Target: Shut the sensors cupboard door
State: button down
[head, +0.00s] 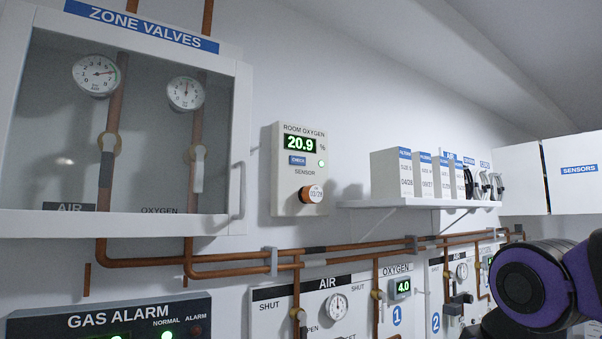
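The white sensors cupboard (519,180) hangs on the wall at the far right of the head view. Its door (574,193) is a flat white panel with a blue SENSORS label, cut off by the picture's right edge. A thin dark upright gap shows between the panel and the cupboard part to its left. I cannot tell how far the door stands open. No handle shows on it. My gripper is not in view; only a purple and black part of my arm shows at the lower right, below the cupboard.
A shelf (420,203) with several labelled boxes is left of the cupboard. Copper pipes (340,249) and valve panels (318,300) run below. A room oxygen sensor (300,170) and a zone valves box (240,120) are on the wall, with a gas alarm (110,320) at lower left.

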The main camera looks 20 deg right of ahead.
aim_at(573, 163)
jog(key=z, duration=1.85)
jog(key=i+l, duration=0.1)
jog(key=i, duration=0.35)
